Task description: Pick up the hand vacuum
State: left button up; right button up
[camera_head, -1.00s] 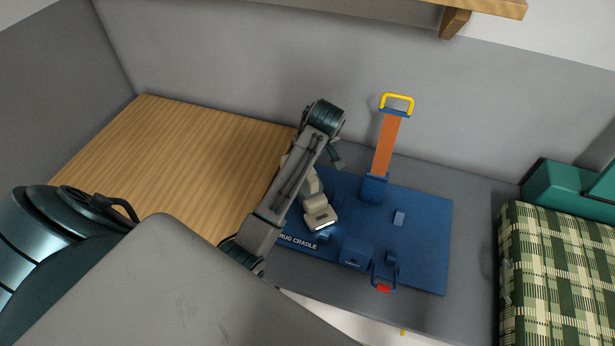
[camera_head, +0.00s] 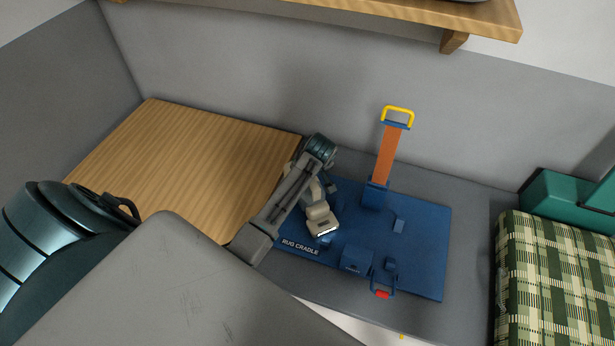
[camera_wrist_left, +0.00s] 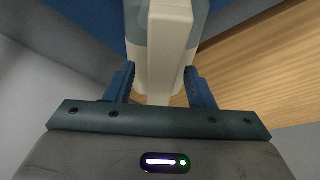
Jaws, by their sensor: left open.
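The hand vacuum (camera_head: 320,218) is cream with grey parts and a bright front edge. In the head view it sits on the left part of the blue rug cradle board (camera_head: 425,235), and my left arm partly hides it. In the left wrist view the vacuum's pale body (camera_wrist_left: 168,40) runs between the two blue fingers of my left gripper (camera_wrist_left: 160,86). The fingers are open, one on each side of it. I cannot tell whether either finger touches it. My right gripper is not in view.
An orange upright with a yellow handle (camera_head: 389,150) stands at the board's back. A red-gripped clamp (camera_head: 382,293) is at its front edge. A wooden surface (camera_head: 190,150) lies left, plaid fabric (camera_head: 555,270) and a green case (camera_head: 560,190) right. A wooden shelf (camera_head: 330,12) overhangs the back.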

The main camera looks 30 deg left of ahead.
pick_arm(q)
jog(key=shift+f, duration=0.2)
dwell(0.4)
jog(key=shift+c, duration=0.4)
grip_shut()
jog(key=shift+r, duration=0.1)
dwell(0.9)
